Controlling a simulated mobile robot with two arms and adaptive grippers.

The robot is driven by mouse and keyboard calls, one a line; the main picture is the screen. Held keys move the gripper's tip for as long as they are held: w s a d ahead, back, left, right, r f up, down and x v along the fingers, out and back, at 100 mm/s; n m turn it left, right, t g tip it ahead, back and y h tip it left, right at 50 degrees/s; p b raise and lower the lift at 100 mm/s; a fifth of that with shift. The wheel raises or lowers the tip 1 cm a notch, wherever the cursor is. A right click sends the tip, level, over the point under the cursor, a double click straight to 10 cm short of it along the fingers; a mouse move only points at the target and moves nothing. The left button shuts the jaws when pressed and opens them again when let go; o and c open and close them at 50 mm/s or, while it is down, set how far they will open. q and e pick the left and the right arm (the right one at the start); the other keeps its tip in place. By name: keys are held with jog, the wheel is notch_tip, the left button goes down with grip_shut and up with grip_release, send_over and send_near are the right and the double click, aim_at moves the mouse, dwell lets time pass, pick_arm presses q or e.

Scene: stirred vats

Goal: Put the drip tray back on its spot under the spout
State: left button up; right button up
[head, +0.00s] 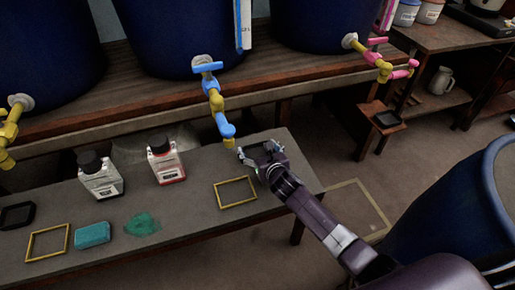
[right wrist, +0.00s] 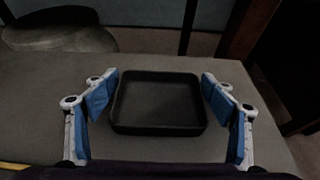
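The black square drip tray (right wrist: 160,102) lies on the grey bench in the right wrist view. My right gripper (right wrist: 160,88) is open, with one blue-padded finger on each side of the tray. The pads are close to its side walls; I cannot tell whether they touch. In the head view my right gripper (head: 262,152) is low over the bench's right end and mostly hides the tray. The blue spout (head: 226,130) hangs just left of it. An empty yellow outline (head: 235,192) is marked on the bench nearer to me. My left gripper is not in view.
Two bottles, one with a white label (head: 100,178) and one with a red-edged label (head: 166,161), stand on the bench (head: 190,222). A teal sponge (head: 92,235), green patch (head: 142,224), second yellow outline (head: 47,243) and another black tray (head: 17,216) lie left. A blue barrel (head: 450,215) stands right.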

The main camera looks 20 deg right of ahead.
aim_at(261, 152)
jog(key=shift+o, duration=0.8)
jog(key=shift+r, duration=0.25)
jog(key=p+v, duration=0.1)
jog(key=v, duration=0.2)
jog(key=shift+s+r+p, duration=0.1)
jog(key=shift+s+p, duration=0.2)
jog(key=shift+p, duration=0.05)
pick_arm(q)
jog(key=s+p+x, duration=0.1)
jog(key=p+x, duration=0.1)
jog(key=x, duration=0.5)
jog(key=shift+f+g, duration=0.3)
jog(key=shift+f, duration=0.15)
pick_arm(e)
jog(key=v, duration=0.8)
jog(key=shift+s, duration=0.15)
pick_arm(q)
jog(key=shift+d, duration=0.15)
